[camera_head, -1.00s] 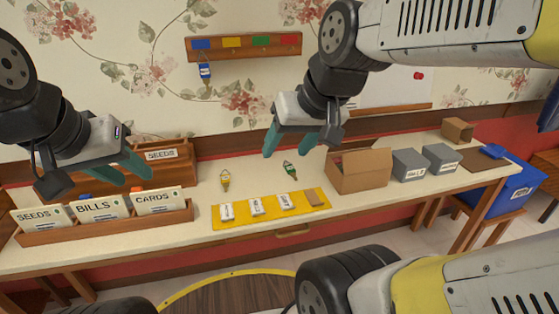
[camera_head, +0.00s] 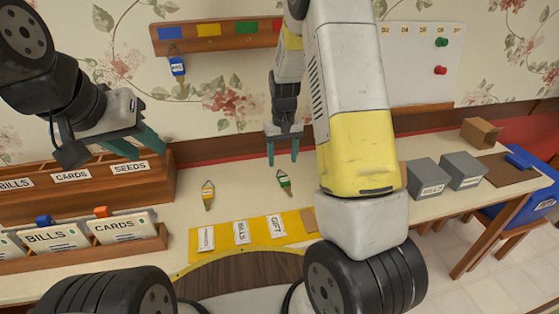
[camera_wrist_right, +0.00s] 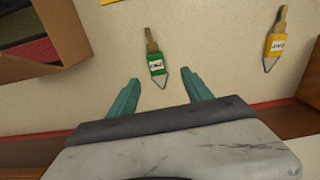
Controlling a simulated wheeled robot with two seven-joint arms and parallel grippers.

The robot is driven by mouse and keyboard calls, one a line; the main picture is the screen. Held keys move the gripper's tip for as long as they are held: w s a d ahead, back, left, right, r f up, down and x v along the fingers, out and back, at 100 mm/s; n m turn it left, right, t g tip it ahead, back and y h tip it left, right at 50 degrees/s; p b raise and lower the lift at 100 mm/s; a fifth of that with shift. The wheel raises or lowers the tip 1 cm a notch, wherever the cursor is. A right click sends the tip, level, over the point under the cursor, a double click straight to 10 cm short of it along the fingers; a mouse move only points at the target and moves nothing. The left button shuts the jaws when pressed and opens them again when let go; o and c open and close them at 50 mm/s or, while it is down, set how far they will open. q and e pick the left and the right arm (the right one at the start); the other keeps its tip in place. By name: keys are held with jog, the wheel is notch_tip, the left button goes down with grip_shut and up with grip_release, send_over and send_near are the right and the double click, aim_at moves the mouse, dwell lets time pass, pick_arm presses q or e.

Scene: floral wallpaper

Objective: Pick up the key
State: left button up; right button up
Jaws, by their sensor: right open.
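A key with a green tag (camera_head: 284,182) lies on the cream tabletop. A key with a yellow tag (camera_head: 208,193) lies to its left. A key with a blue tag (camera_head: 177,67) hangs from the wall rack. My right gripper (camera_head: 283,161) is open and empty above the table, just behind the green-tagged key. In the right wrist view the green-tagged key (camera_wrist_right: 155,65) lies ahead of and between the fingertips (camera_wrist_right: 162,80), with its ring toward me; no contact shows. The yellow-tagged key (camera_wrist_right: 273,47) is to the right. My left gripper (camera_head: 148,152) is open and empty near the wooden sorter.
The wooden sorter (camera_head: 150,185) and the card tray (camera_head: 155,243) stand at left. A yellow mat (camera_head: 262,233) with labelled white packets lies in front of the keys. A cardboard box (camera_wrist_right: 70,25) shows in the right wrist view. Grey boxes (camera_head: 428,178) stand at right.

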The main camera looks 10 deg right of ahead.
aim_at(285, 180)
jog(key=shift+w+d+f, duration=0.15)
jog(key=shift+w+f, duration=0.05)
jog(key=shift+f, duration=0.75)
jog(key=f, duration=0.6)
jog(key=shift+s+d+f, duration=0.2)
jog(key=shift+s+f, duration=0.15)
jog(key=shift+f, duration=0.05)
grip_shut()
jog(key=shift+r, duration=0.1)
jog(key=shift+r, duration=0.5)
jog(key=r, duration=0.1)
jog(key=s+r, duration=0.1)
jog(key=shift+a+r, duration=0.2)
jog(key=shift+r, duration=0.1)
jog(key=s+a, duration=0.1)
jog(key=s, duration=0.3)
jog(key=s+a+r, duration=0.1)
jog(key=s+a, duration=0.1)
jog(key=s, duration=0.3)
jog(key=s+a, duration=0.1)
jog(key=s, duration=0.4)
jog(key=shift+s+a+r, duration=0.1)
jog(key=shift+a+r, duration=0.05)
jog(key=shift+a, duration=0.2)
